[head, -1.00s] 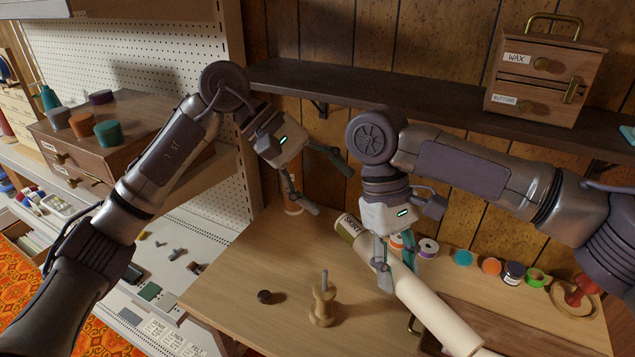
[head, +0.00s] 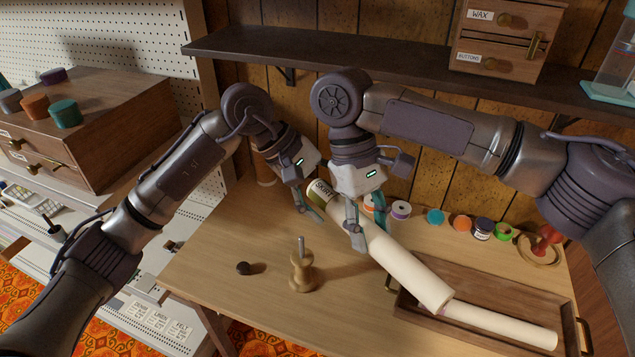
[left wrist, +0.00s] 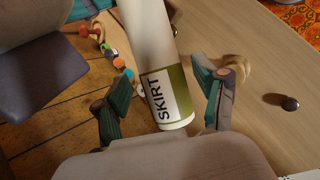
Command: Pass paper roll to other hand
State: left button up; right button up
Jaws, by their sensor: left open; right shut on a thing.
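The paper roll (head: 410,262) is a long cream tube with a green-and-white SKIRT label at its left end. It is held tilted above the table, its lower end over the tray. My right gripper (head: 356,236) is shut on the roll a little way in from the labelled end. My left gripper (head: 312,212) is open at the labelled end. In the left wrist view the label end of the roll (left wrist: 165,98) lies between the open fingers of my left gripper (left wrist: 168,108), with a gap showing on the right side.
A wooden tray (head: 408,308) holding another pale roll (head: 500,326) lies at the right. Several thread spools stand along the table's back, including a teal one (head: 436,216). A wooden spindle (head: 302,270) and a small dark knob (head: 243,268) stand at front left. A dark shelf (head: 400,78) runs above.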

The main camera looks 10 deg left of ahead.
pick_arm(q)
jog(key=shift+d+f, duration=0.1)
jog(key=shift+f, duration=0.05)
jog(key=c, duration=1.1)
jog(key=shift+c, duration=0.7)
pick_arm(e)
jog(key=o, duration=1.2)
